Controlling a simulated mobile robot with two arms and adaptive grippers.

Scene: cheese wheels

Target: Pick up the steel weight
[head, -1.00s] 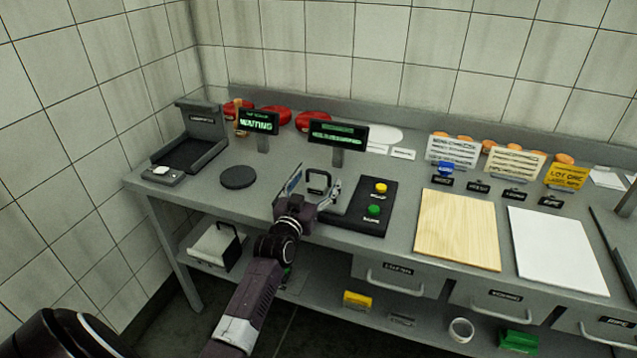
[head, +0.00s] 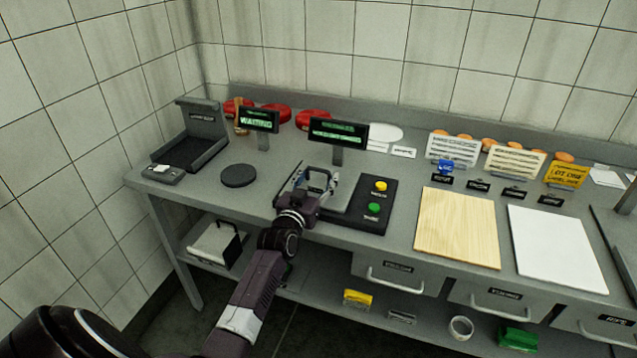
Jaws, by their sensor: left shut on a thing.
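The steel weight (head: 319,178) appears as a small grey piece with a dark loop handle, left of the black button panel on the bench. My left gripper (head: 314,187) reaches it from the front and is shut on it, with fingers on either side. The gripper and wrist hide much of the weight's lower part, and I cannot tell whether it touches the surface under it. My right gripper is out of view.
The black panel (head: 345,210) has a yellow and a green button. A dark disc (head: 238,176) lies to the left, near a dark tray station (head: 188,157). Two small displays (head: 338,131) (head: 259,121) stand behind. A wooden board (head: 457,228) and white board (head: 556,249) lie right.

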